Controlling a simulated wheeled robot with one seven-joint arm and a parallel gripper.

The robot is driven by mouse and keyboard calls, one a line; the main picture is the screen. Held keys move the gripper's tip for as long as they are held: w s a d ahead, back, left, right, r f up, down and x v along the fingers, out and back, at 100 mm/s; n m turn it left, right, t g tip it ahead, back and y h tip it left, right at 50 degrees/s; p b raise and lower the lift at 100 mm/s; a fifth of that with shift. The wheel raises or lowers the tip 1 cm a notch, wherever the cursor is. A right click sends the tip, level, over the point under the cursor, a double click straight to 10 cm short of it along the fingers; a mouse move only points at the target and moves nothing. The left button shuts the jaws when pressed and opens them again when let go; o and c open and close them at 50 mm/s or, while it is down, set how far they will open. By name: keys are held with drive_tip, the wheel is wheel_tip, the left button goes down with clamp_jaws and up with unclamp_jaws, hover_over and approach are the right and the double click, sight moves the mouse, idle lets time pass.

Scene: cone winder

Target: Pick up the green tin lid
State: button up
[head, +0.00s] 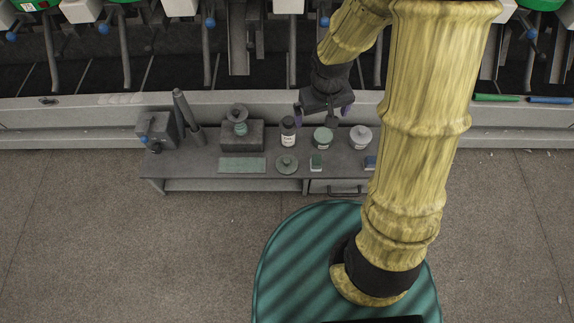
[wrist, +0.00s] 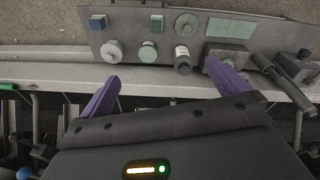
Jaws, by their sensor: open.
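A flat, round grey-green lid with a raised knob (head: 287,164) lies near the front of the low bench; it also shows in the wrist view (wrist: 186,24). A round tin with a green top (head: 323,137) stands behind it to the right, also in the wrist view (wrist: 148,52). I cannot tell for certain which of these two is the green tin lid. My gripper (head: 315,118) is open and empty, above the bench's back edge. In the wrist view its purple fingers (wrist: 162,74) are spread apart, with the green-topped tin beyond the gap.
Dark rods (head: 188,117) stand up at left. Machine rail behind.

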drive_tip(key=w+a+f+n+b, duration=0.1)
drive_tip(key=a+f, duration=0.3)
drive_tip(key=f, duration=0.4)
drive_tip(key=w+a+f+n+g+b, duration=0.1)
drive_tip(key=w+a+f, duration=0.2)
drive_tip(key=a+f, duration=0.2)
wheel_tip(320, 180, down, 3)
drive_tip(key=shift+w+n+b, duration=0.4)
drive_tip(key=b, duration=0.7)
approach(287, 160)
wheel_tip(287, 160, down, 5)
drive_tip(key=shift+w+a+f, duration=0.1)
drive_tip(key=shift+w, duration=0.05)
wheel_tip(287, 160, down, 5)
drive_tip(key=b, duration=0.4)
drive_tip(key=shift+f, duration=0.15)
drive_tip(key=c, duration=1)
